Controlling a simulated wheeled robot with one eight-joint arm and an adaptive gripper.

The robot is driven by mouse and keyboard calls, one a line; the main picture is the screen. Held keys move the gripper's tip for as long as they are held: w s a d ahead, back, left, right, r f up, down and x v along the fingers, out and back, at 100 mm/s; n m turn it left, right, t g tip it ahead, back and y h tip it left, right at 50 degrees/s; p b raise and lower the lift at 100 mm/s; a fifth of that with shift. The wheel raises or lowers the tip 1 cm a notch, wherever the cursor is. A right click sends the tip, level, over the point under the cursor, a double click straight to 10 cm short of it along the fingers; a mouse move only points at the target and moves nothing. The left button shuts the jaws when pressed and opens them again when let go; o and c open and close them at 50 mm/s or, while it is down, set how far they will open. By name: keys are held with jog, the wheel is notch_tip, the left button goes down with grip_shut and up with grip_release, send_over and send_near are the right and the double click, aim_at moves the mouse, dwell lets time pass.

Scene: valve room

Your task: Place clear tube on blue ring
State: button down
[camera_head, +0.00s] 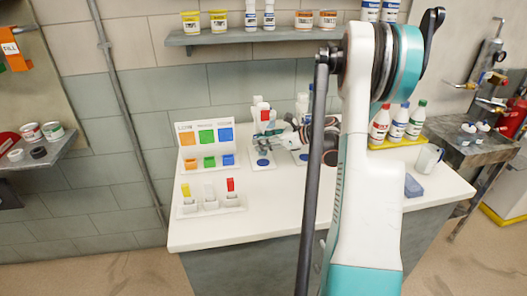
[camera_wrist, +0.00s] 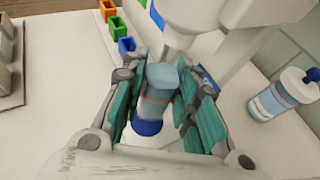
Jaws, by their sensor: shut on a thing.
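My gripper (camera_wrist: 160,95) is shut on a clear tube (camera_wrist: 158,92), with teal finger pads on both sides of it. The tube looks pale and translucent, with a thin reddish line across it. A blue ring (camera_wrist: 148,127) on a white base shows at the tube's lower end in the wrist view; I cannot tell whether they touch. In the head view my gripper (camera_head: 268,140) is at the back of the white counter. A blue round mark (camera_head: 262,162) lies on a white plate just below it. The tube is hard to make out there.
A white stand with a red part (camera_head: 265,114) rises right behind my gripper. Orange, green and blue bins (camera_head: 205,162) stand left. A rack with yellow, white and red pieces (camera_head: 210,203) is in front of them. Several bottles (camera_head: 398,122) stand right. The counter's front is clear.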

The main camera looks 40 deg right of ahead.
jog(key=shift+f+b, duration=0.75)
jog(key=shift+f, duration=1)
jog(key=shift+f, duration=0.2)
jog(key=c, duration=1.3)
grip_release()
jog(key=shift+r, duration=0.1)
jog(key=shift+r, duration=0.1)
jog(key=shift+s+d+r, duration=0.15)
jog(key=shift+s+d, duration=0.05)
jog(key=shift+s, duration=0.05)
jog(key=p+v, duration=0.3)
jog(key=v, duration=0.8)
jog(key=shift+s, duration=0.15)
